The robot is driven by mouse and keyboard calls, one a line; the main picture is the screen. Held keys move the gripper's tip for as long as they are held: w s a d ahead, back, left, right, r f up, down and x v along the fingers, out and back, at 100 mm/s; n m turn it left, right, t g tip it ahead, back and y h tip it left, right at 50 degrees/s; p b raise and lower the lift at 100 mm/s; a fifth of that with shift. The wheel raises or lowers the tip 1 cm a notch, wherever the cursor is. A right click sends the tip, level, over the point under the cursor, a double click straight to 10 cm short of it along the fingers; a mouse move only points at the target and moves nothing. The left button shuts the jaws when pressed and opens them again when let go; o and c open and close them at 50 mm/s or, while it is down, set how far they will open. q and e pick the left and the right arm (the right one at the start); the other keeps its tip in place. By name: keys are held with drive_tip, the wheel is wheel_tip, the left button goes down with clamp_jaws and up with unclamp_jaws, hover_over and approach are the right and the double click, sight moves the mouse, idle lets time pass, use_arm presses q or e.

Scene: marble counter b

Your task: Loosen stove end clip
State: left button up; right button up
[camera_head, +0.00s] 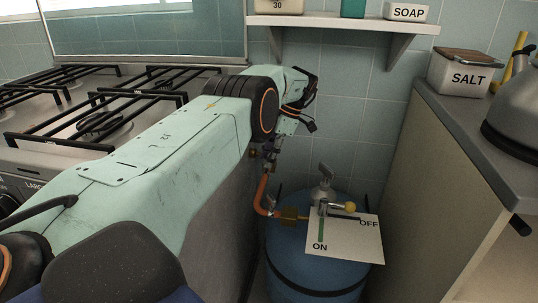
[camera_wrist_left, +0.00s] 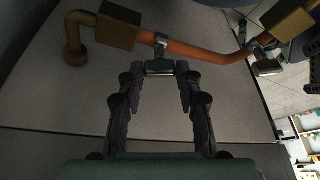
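The orange hose (camera_head: 262,190) hangs between the stove side and the blue gas cylinder (camera_head: 297,258). In the left wrist view, the hose (camera_wrist_left: 205,50) leaves a brass block (camera_wrist_left: 118,25) on a pipe elbow (camera_wrist_left: 75,48) against the grey panel. A metal clip (camera_wrist_left: 160,66) goes around the hose beside this block. My left gripper (camera_wrist_left: 157,68) is open, with one fingertip on each side of the clip's lower part; small gaps seem to show. In the head view, my left arm hides most of the left gripper (camera_head: 268,150). My right gripper is not visible.
A second clip (camera_wrist_left: 266,64) sits farther along the hose. The cylinder carries a valve and an ON/OFF card (camera_head: 345,245). The stove (camera_head: 60,130) stands left, a cabinet (camera_head: 420,190) right, and a shelf (camera_head: 340,22) above. The gap holding the cylinder is narrow.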

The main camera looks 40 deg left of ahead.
use_arm(q)
drive_tip(key=o, duration=0.4)
wheel_tip(320, 180, up, 10)
idle(0.6)
drive_tip(key=shift+c, duration=0.4)
